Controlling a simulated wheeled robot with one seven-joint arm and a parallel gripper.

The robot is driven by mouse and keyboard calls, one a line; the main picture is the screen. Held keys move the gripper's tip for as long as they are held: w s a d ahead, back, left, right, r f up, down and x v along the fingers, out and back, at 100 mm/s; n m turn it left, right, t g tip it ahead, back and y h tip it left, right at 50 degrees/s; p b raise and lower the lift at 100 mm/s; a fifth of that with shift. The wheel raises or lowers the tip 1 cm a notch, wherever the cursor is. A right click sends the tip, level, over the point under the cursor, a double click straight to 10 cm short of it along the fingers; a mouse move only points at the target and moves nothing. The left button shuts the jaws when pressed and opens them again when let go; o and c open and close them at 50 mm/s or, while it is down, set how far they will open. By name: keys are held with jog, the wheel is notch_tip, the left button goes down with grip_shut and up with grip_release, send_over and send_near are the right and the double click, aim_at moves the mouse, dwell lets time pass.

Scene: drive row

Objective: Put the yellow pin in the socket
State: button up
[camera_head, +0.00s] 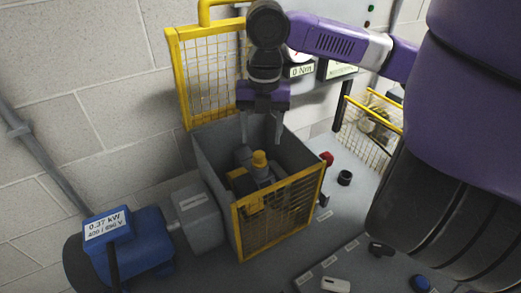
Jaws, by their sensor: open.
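My gripper (261,128) hangs pointing down over the open grey box, its two fingers apart with nothing between them. Below it, inside the box, a yellow-topped upright part (259,159) stands on grey machinery; it may be the yellow pin, but I cannot be sure. The fingertips appear above it and apart from it. More yellow parts (238,178) sit lower beside it, partly hidden. A small black round fitting (344,178) stands on the bench to the right of the box; I cannot tell whether it is the socket.
The grey box (217,152) has a raised yellow mesh guard (207,80) behind and a yellow mesh front (278,211). A blue motor (137,247) is at left. A red knob (327,158) and another mesh guard (368,130) are at right. Small labelled parts lie in front.

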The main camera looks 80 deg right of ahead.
aim_at(262, 154)
notch_tip(262, 154, up, 5)
jog(key=shift+f, duration=0.1)
jog(key=shift+s, duration=0.1)
dwell(0.6)
